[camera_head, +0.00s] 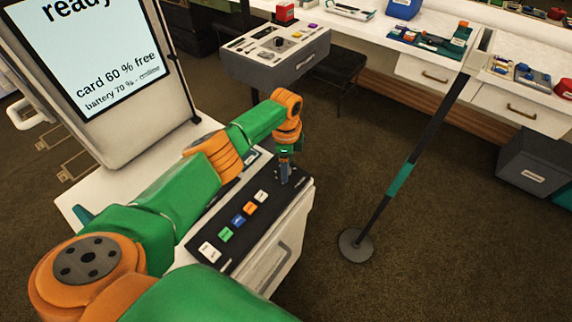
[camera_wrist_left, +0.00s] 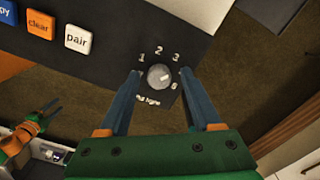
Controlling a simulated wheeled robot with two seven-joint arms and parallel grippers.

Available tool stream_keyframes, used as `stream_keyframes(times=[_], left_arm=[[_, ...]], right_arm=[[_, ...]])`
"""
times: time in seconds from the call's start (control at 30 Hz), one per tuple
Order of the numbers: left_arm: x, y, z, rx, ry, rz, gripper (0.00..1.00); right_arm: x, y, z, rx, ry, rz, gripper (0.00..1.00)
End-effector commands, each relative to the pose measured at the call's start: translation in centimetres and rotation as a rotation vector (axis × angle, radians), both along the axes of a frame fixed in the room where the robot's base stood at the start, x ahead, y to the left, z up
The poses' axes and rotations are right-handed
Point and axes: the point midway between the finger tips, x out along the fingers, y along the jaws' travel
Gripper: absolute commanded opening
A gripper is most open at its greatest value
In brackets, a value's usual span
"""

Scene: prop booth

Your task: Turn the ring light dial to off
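The ring light dial (camera_wrist_left: 159,76) is a small round grey knob on a black panel (camera_wrist_left: 100,55). In the left wrist view the numbers 1, 2 and 3 sit around its far side, with a label below partly hidden. The setting its pointer marks is hard to read. My left gripper (camera_wrist_left: 161,74) is open, one finger on each side of the dial, with a small gap seeming to show at both sides. In the head view my left gripper (camera_head: 284,175) points down at the panel's far end and hides the dial. My right gripper (camera_wrist_left: 52,108) shows small at the wrist view's left, fingers apart.
Coloured buttons (camera_head: 238,220) run along the panel near the dial. A large screen (camera_head: 95,50) stands at the left. A post on a round base (camera_head: 355,245) stands on the floor to the right. A grey console (camera_head: 275,60) and a long counter are behind.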

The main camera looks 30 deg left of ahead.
Motion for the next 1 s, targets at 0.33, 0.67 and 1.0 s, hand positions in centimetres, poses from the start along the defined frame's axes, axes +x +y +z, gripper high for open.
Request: stream_keyframes(times=[0.33, 0.67, 1.0], left_arm=[[0.0, 0.0, 0.0, 0.0, 0.001, 0.0, 0.0], [-0.1, 0.0, 0.0, -0.001, 0.003, 0.075, 0.0], [-0.1, -0.1, 0.1, -0.001, 0.005, 0.353, 0.0]], right_arm=[[0.1, 0.0, 0.0, -0.001, -0.002, 0.0, 0.5], [0.1, 0.0, 0.4, 0.0, -0.003, 0.0, 0.5], [0.1, 0.0, 1.3, 0.0, -0.003, 0.0, 0.5]])
